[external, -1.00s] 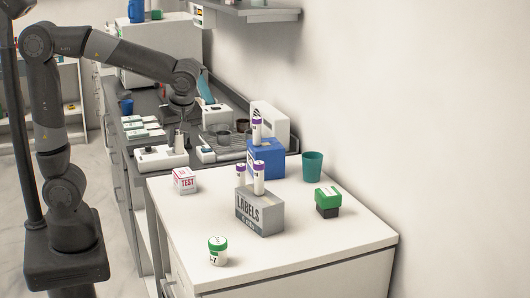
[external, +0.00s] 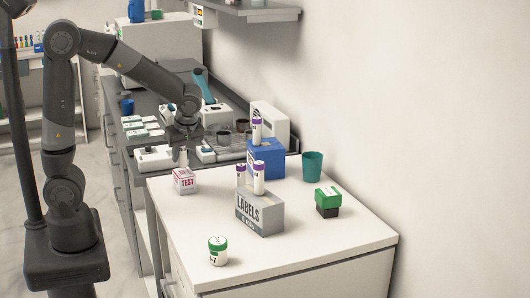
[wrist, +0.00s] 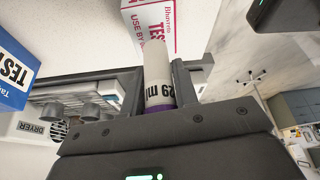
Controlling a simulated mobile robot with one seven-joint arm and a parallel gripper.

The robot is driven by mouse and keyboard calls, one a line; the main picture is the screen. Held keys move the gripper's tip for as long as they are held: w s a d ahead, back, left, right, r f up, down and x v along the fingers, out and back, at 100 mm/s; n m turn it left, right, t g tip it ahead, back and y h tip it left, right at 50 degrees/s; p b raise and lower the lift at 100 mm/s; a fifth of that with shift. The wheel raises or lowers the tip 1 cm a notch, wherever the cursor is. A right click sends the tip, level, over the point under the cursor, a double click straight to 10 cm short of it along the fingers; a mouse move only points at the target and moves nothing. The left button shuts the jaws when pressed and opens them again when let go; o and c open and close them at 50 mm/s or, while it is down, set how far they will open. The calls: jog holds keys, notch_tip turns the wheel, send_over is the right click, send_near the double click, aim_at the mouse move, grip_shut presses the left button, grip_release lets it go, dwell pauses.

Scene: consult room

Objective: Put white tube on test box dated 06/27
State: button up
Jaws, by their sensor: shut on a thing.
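A small white box with red TEST lettering (external: 185,182) stands at the far left corner of the white table; its date is not readable. It also shows at the top of the wrist view (wrist: 180,22). My gripper (external: 184,147) is shut on a white tube (external: 183,158) with a purple cap and "29 ml" on it. The tube (wrist: 155,62) points away from my gripper (wrist: 160,76) toward the box. It hangs upright over the box top; I cannot tell whether they touch. A blue TEST box (wrist: 12,75) shows at left in the wrist view.
A grey LABELS box (external: 262,213) bears two purple-capped tubes. A blue box (external: 268,160) bears another tube. The front middle is clear.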

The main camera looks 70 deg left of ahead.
jog(key=shift+f, duration=0.7)
jog(key=shift+f, duration=0.2)
jog(key=o, duration=1)
jog(key=shift+c, duration=0.2)
jog(key=shift+r, duration=0.1)
